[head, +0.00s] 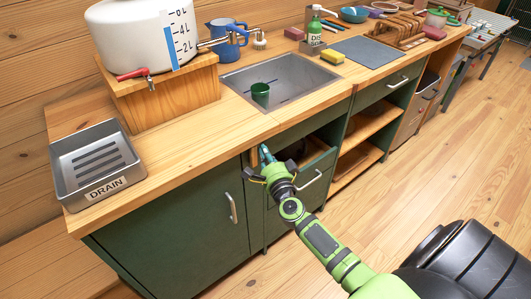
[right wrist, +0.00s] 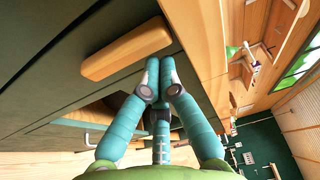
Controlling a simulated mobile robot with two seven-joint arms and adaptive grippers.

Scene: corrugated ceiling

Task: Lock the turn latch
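A wooden bar on a dark green panel, which looks like the turn latch (right wrist: 125,48), lies slantwise in the right wrist view. In the head view I cannot make it out; my gripper covers that area. My right gripper (head: 266,156) is at the cabinet front below the sink. In the right wrist view the teal fingertips of my right gripper (right wrist: 160,68) are together, beside the bar's right end, with nothing seen between them. I cannot tell whether they touch the bar. My left gripper is not in view.
Beside the gripper is an opening (head: 318,148) in the green cabinet, with a handled front (head: 312,182) below it. A closed door (head: 180,225) is to the left. The wooden countertop (head: 190,145) overhangs, with a sink (head: 290,85) above. The floor (head: 440,170) is clear at right.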

